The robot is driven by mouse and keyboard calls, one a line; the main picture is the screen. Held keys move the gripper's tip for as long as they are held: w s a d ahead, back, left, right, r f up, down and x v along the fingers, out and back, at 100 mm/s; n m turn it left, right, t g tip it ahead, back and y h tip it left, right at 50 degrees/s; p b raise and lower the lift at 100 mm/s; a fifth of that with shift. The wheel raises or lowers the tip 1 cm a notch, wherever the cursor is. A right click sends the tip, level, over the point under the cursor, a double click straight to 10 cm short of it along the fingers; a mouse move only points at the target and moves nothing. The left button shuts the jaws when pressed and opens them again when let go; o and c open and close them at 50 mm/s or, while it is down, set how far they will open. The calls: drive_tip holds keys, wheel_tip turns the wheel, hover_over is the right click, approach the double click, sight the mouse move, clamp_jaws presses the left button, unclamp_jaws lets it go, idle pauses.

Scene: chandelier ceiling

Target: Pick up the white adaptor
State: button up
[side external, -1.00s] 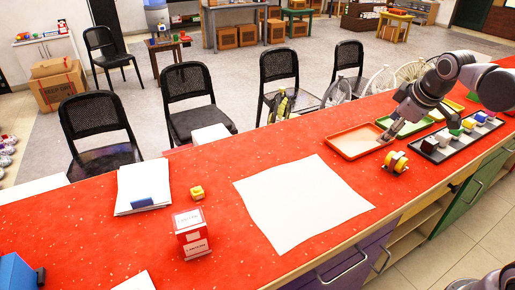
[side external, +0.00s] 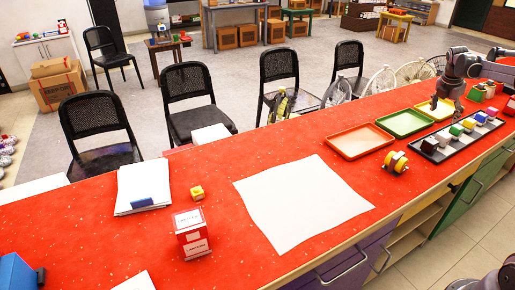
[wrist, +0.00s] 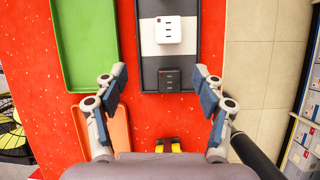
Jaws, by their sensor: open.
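The white adaptor (wrist: 168,30) is a small white block with dark slots, lying on a light section of the long dark tray (wrist: 150,64). In the side external view the white adaptor (side external: 444,137) appears in the row of blocks, beside a black one. My gripper (wrist: 162,80) is open and empty, its two fingers wide apart. In the wrist view the white adaptor is beyond the fingertips, towards the top, and the black adaptor (wrist: 168,79) shows between them. In the side external view my gripper (side external: 447,106) is raised near the yellow tray.
Several coloured blocks stand in a row on the dark tray. Green (side external: 404,123), orange (side external: 360,141) and yellow (side external: 431,112) trays lie alongside. A yellow-and-black roll-like object (side external: 396,162) lies near the counter's front edge. A white sheet (side external: 300,203) covers mid-counter.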

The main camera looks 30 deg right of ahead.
sight(445, 134)
drive_tip(key=shift+n, duration=0.4)
drive_tip(key=shift+s+d+r+x, duration=0.1)
drive_tip(key=shift+s+d+x, duration=0.2)
drive_tip(key=shift+x, duration=1.9)
drive_tip(key=shift+s+d+r+x, duration=0.1)
drive_tip(key=shift+s+d+x, duration=0.15)
drive_tip(key=shift+x, duration=1.9)
drive_tip(key=shift+s+d+r+x, duration=0.2)
drive_tip(key=shift+d+x, duration=0.1)
drive_tip(key=shift+x, duration=1.9)
drive_tip(key=c, duration=1.3)
